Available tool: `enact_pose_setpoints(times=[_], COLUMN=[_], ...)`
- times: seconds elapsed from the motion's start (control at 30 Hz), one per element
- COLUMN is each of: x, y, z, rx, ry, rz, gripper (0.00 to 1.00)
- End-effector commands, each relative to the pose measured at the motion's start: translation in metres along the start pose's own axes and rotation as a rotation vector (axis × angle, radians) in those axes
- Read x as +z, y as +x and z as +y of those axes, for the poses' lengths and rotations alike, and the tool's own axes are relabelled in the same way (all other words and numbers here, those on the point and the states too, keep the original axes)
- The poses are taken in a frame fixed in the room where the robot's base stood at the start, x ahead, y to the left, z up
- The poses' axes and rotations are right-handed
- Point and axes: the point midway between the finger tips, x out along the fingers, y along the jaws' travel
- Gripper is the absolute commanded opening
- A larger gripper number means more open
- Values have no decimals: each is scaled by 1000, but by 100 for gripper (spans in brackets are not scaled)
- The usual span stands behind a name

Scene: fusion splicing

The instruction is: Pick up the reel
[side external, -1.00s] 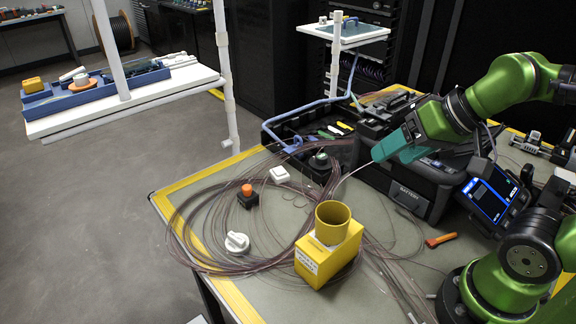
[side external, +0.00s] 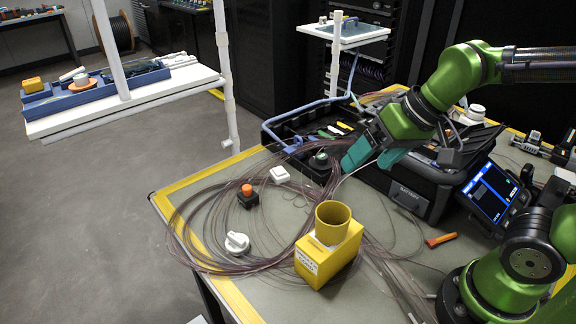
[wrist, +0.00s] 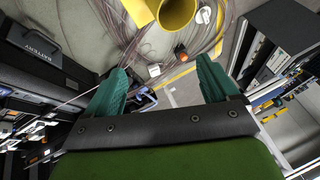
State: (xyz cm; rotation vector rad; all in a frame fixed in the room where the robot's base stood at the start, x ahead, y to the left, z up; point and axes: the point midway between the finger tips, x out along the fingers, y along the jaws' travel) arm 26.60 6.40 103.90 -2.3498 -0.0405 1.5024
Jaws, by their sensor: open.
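No reel stands out clearly near my gripper. A small orange round piece (side external: 82,84) in the blue tray on the left white shelf may be a reel, but it is too small to tell. A large dark cable drum (side external: 115,37) stands on the floor at the back left. My gripper (side external: 374,160) is open and empty above the black case at the table's back. Its two teal fingers are spread apart in the wrist view (wrist: 160,82), with nothing between them but the scene below.
A loose fibre coil (side external: 172,222) spreads over the table around a yellow box with a cup (side external: 328,262). An orange-topped black button (side external: 247,197), white knob (side external: 237,243) and white square piece (side external: 280,174) stand nearby. A splicer screen (side external: 490,195) is at right. White shelf posts (side external: 226,80) rise behind.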

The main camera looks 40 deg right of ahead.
Motion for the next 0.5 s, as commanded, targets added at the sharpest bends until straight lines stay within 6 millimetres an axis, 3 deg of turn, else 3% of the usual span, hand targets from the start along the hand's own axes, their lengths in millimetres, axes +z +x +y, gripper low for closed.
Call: enact_pose_setpoints(times=[0.2,0.5], x=[-38,-63], y=[47,137], z=[-57,-138], rx=[46,149], ry=[-152,-355], rz=[-190,-392], gripper=[87,87])
